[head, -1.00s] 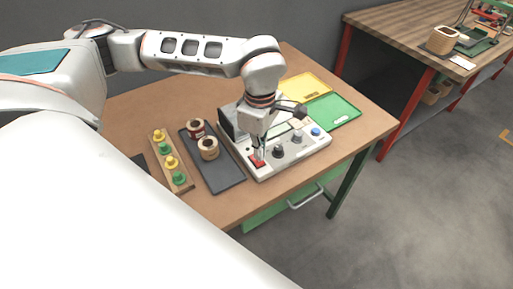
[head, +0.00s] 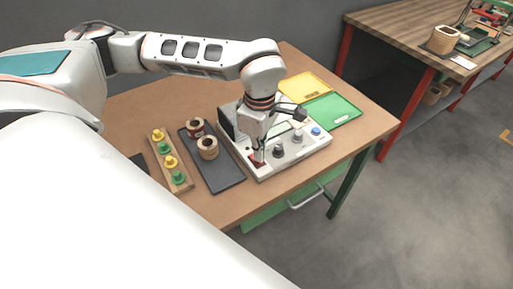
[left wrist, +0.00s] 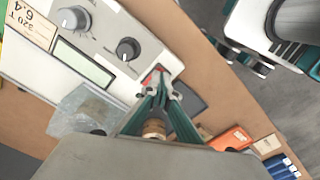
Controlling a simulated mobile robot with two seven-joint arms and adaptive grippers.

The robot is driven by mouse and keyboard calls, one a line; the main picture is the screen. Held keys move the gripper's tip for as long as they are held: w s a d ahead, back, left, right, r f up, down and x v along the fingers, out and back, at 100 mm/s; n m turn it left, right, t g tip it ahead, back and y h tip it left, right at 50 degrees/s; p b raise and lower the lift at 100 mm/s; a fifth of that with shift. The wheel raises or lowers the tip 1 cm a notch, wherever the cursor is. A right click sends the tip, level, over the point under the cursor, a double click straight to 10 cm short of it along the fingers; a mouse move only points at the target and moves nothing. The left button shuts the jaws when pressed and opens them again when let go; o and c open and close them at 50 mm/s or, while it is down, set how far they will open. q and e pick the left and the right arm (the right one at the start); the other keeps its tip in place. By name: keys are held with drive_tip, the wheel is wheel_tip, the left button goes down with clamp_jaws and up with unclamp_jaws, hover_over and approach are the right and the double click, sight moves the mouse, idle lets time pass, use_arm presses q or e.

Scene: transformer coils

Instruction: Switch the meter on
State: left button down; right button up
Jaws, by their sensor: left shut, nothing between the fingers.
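The meter (head: 295,156) is a white box with a sloped front panel, standing on the brown table. It carries dark and grey knobs, a blue knob and a red switch (head: 257,163) at its left front corner. In the left wrist view the meter panel (left wrist: 103,28) shows two knobs and a display, and the red switch (left wrist: 152,77) lies right at the fingertips. My left gripper (head: 259,158) is shut and empty, pointing down at the switch. It seems to touch the switch, which it partly hides. My right gripper is not in view.
A dark tray (head: 222,178) with two coils (head: 207,148) lies left of the meter. A wooden rack (head: 183,186) with yellow and green pegs stands further left. Yellow (head: 306,86) and green (head: 334,108) trays lie behind the meter. Another workbench (head: 400,40) stands at back right.

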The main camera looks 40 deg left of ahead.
use_arm(q)
drive_tip(key=shift+f+b, duration=0.35)
drive_tip(key=shift+f, duration=0.3)
idle(0.4)
drive_tip(key=shift+r+p, duration=1.95)
drive_tip(key=shift+r, duration=0.65)
drive_tip(key=shift+r+p, duration=0.7)
drive_tip(key=shift+r, duration=0.3)
drive_tip(key=shift+f, duration=0.1)
